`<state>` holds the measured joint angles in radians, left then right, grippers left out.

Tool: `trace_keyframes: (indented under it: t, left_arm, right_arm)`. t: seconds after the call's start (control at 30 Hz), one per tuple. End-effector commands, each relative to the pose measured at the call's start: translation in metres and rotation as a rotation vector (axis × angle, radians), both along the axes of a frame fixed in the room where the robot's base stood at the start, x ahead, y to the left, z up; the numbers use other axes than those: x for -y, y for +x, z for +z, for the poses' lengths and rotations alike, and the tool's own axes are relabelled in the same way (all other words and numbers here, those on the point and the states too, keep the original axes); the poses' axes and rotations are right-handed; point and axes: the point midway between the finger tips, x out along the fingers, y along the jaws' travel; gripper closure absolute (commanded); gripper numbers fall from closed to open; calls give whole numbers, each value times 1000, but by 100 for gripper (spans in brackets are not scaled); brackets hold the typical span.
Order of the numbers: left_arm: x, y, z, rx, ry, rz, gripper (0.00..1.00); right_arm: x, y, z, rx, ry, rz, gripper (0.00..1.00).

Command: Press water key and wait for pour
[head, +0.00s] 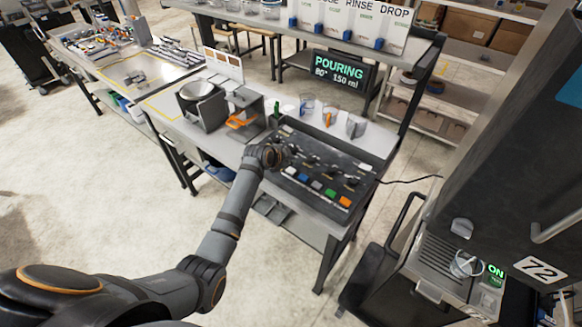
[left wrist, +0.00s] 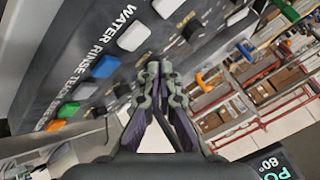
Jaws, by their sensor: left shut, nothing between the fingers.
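The dark dispenser panel (head: 318,172) lies on the table's right end, with a row of coloured keys along its front. My left gripper (head: 284,155) is over the panel's left end. Its fingers (left wrist: 154,70) are shut and empty, and appear apart from the white key. The display (head: 340,72) behind reads POURING, 80°, 150 ml. No stream of water can be made out.
Clear jugs with coloured handles (head: 330,110) stand behind the panel. An orange-topped stand (head: 240,120) and a round bowl on a dark device (head: 197,90) are left of my gripper. A dark machine (head: 490,160) stands at the right. Floor in front is clear.

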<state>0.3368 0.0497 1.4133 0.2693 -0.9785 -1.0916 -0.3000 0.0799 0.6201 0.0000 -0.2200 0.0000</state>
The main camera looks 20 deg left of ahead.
Motion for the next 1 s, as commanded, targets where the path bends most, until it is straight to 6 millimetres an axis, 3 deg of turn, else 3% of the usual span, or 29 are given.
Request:
trace_keyframes:
  t: [0.03, 0.23, 0.77, 0.87, 0.97, 1.0]
  left_arm:
    - [0, 0, 11, 0, 0, 0, 100]
    - [0, 0, 29, 0, 0, 0, 100]
    - [0, -1, 27, -2, 0, 2, 100]
    - [-3, -22, 17, -40, -19, 37, 100]
    - [-11, -78, -1, -136, -70, 148, 100]
    - [-15, -105, -6, -179, -94, 208, 100]
  right_arm:
    - [0, 0, 11, 0, 0, 0, 60]
    - [0, 0, 28, 0, -1, 0, 60]
    - [1, 0, 27, 0, -1, 0, 60]
    - [1, 0, 27, 0, -1, 0, 60]
    - [1, 0, 27, -1, -1, 0, 60]
    - [1, 0, 27, 0, -1, 0, 60]
